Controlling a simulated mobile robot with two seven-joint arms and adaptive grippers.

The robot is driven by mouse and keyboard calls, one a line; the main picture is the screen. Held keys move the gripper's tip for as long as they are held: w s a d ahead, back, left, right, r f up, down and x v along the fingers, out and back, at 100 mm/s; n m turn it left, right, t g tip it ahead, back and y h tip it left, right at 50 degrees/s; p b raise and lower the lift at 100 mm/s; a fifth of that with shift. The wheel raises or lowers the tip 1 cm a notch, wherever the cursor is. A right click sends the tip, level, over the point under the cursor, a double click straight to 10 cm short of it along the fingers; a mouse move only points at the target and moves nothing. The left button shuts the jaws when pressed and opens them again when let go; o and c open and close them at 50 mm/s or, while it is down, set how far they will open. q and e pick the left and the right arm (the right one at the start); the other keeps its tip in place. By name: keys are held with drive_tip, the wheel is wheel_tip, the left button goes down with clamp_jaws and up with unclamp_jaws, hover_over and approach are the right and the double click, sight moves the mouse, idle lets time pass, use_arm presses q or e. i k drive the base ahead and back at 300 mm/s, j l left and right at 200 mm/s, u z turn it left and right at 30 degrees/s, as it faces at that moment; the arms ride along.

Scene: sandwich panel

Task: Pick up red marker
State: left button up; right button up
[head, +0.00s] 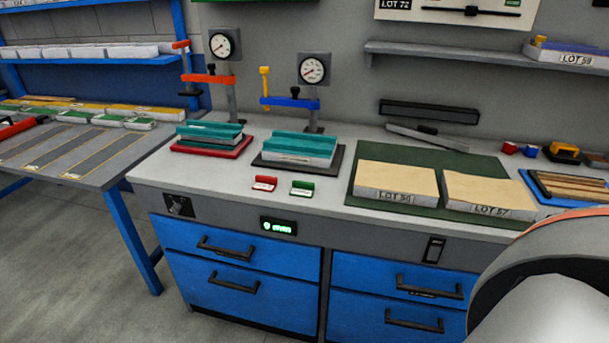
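A small red marker (264,184) with a pale label on its front stands on the grey workbench near its front edge. A similar green marker (302,188) stands just to its right, apart from it. Both are in front of the two clamp stations, and nothing covers the red marker. Neither of my grippers is in view. Part of my own arm fills the lower right corner.
Stacked panels lie on a red base (212,151) and a black base (298,163) behind the markers. A green mat (408,205) with two labelled panels lies to the right. Blue drawers (240,262) are below. A lower table (80,170) stands left.

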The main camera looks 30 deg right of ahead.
sight(264, 183)
drive_tip(key=i+j+z, duration=0.15)
drive_tip(key=z, duration=0.25)
drive_tip(key=i+j+z, duration=0.15)
drive_tip(key=z, duration=0.25)
drive_tip(key=j+z, duration=0.4)
drive_tip(key=i+l, duration=0.05)
